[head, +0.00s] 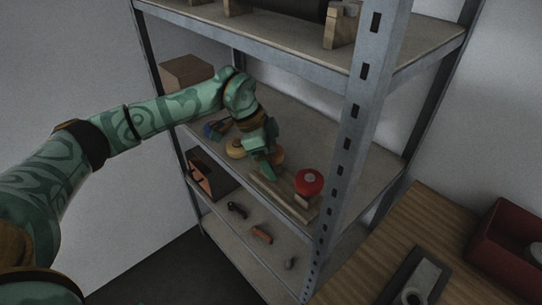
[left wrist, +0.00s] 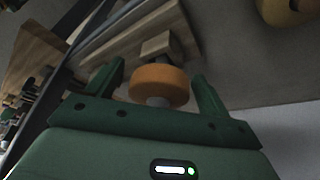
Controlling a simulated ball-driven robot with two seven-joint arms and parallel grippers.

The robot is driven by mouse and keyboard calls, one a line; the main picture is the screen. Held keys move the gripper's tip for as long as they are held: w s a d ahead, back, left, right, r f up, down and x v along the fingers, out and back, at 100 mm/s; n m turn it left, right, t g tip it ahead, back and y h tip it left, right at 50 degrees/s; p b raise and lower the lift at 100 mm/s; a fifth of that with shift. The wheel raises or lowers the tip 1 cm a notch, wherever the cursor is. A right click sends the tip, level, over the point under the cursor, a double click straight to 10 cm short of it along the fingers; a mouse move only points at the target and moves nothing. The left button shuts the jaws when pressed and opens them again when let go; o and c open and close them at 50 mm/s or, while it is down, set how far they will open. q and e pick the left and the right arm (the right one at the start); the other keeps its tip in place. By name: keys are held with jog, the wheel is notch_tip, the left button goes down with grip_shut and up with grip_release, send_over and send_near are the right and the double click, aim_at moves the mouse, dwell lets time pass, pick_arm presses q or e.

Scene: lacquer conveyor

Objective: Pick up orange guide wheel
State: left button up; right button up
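The orange guide wheel (left wrist: 160,82) shows in the left wrist view between the two fingers of my left gripper (left wrist: 156,92), with a pale hub piece in front and a wooden block behind it. The fingers stand apart on either side of the wheel; firm contact does not show. In the head view the orange wheel (head: 279,157) is on the middle shelf, partly hidden behind my left gripper (head: 268,168), which points down at it. My right gripper is not in view.
A yellow wheel (head: 235,149) lies left of the gripper and a red wheel (head: 309,181) right of it. A wooden rail (head: 268,190) runs along the shelf's front. The metal upright (head: 350,140) and upper shelf (head: 290,42) bound the space. A cardboard box (head: 186,70) stands behind.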

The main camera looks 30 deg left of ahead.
pick_arm(q)
jog(key=c, duration=1.1)
jog(key=shift+o, duration=0.2)
